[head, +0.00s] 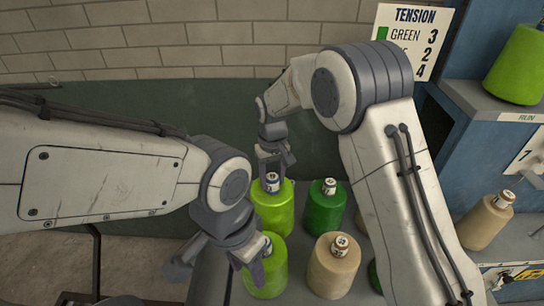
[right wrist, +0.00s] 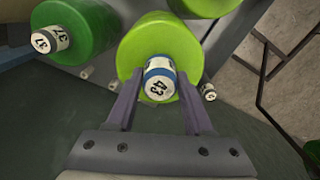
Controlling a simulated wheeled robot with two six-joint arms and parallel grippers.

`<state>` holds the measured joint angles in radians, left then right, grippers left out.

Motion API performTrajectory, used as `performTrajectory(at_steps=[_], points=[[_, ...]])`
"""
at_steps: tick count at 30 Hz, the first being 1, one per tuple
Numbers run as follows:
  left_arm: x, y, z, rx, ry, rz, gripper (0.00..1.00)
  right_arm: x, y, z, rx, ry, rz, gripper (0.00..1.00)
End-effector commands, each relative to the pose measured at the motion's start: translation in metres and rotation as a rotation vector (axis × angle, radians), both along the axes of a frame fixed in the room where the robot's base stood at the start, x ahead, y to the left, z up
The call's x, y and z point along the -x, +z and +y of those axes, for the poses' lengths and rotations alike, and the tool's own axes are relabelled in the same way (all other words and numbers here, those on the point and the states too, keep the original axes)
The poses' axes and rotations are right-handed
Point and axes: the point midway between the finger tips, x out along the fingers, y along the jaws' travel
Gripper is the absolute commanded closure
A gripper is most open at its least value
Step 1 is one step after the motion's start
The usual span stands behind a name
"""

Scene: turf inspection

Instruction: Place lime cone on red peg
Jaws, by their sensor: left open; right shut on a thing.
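My right gripper (head: 272,158) is shut on the numbered tip of a lime cone (head: 272,210), which stands upright at the back of a group of cones. In the right wrist view the same lime cone (right wrist: 188,58) has a white tip with a blue band between my right gripper's fingers (right wrist: 158,88). My left gripper (head: 220,266) is open, its fingers spread beside a nearer lime cone (head: 266,278). I cannot tell whether it touches that cone. I see no red peg in either view.
A dark green cone (head: 325,212) and a tan cone (head: 333,270) stand to the right of the lime cones. Another lime cone (head: 517,68) sits on a shelf at right, and a tan cone (head: 484,224) sits lower. A tension sign (head: 410,36) stands at the back.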

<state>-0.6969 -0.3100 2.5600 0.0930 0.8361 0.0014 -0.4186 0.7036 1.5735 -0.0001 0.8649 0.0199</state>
Motion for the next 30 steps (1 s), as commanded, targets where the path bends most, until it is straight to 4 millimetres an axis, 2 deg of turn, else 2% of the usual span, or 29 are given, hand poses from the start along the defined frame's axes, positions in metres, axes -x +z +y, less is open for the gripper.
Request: performTrajectory(at_steps=[1, 6, 13, 21, 30], points=[[0.000, 0.007, 0.000, 0.000, -0.001, 0.000, 0.50, -0.001, -0.005, 0.001, 0.000, 0.000, -0.001, 1.00], [0.000, 0.013, 0.000, 0.000, -0.002, 0.000, 0.50, -0.001, -0.030, 0.001, -0.001, 0.000, -0.003, 1.00], [0.000, 0.016, 0.000, 0.000, -0.003, 0.000, 0.50, -0.001, -0.045, 0.001, -0.002, 0.000, -0.004, 1.00], [0.000, 0.026, 0.000, 0.000, -0.004, 0.000, 0.50, -0.002, -0.074, 0.001, -0.002, 0.000, -0.005, 1.00], [0.000, 0.025, 0.000, 0.000, -0.005, 0.000, 0.50, -0.002, -0.077, 0.001, -0.003, 0.000, -0.006, 1.00]])
